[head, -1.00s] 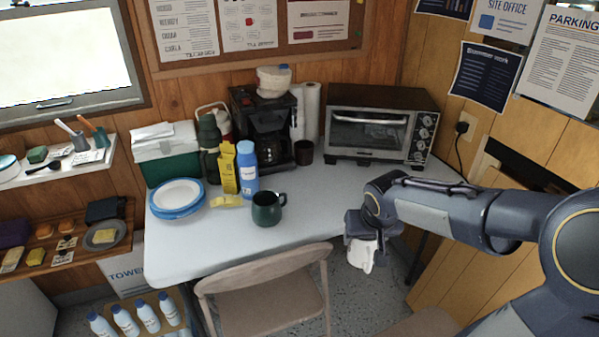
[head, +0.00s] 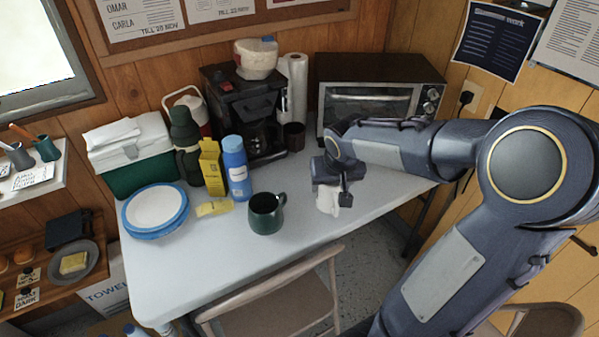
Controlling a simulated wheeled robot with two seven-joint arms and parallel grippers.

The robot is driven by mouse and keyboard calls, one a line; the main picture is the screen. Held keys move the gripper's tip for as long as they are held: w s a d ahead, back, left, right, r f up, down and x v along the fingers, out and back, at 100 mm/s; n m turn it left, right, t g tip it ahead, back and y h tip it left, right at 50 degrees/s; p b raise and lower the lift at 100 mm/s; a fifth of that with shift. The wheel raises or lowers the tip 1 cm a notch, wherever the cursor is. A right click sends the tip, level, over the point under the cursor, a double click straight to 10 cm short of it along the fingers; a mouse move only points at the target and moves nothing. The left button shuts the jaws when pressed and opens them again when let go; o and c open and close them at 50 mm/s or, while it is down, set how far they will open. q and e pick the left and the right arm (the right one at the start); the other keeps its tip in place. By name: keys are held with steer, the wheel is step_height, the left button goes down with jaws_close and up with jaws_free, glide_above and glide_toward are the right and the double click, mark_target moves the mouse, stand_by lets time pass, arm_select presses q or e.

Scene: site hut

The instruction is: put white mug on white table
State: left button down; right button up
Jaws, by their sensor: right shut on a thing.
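The white table (head: 180,272) stands against the wall, its top partly covered with things. My right gripper (head: 330,188) is shut on the white mug (head: 327,203), at the right part of the table's front edge. The gripper hides much of the mug. I cannot tell whether the mug touches the table top or is a little above it. My left gripper is not in view.
A dark green mug (head: 265,214) stands left of the white mug. Plates (head: 157,207), a blue bottle (head: 236,168), a coffee maker (head: 250,120) and a toaster oven (head: 370,95) stand further back. A folding chair (head: 280,300) is at the front. The table's front left is clear.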

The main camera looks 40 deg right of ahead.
steer(key=w+f, duration=0.4)
steer(key=w+d+f, duration=0.1)
steer(key=w+f, duration=0.3)
steer(key=w+d+f+p, duration=0.1)
steer(key=w+f, duration=0.3)
steer(key=shift+f, duration=0.2)
steer(key=o, duration=0.9)
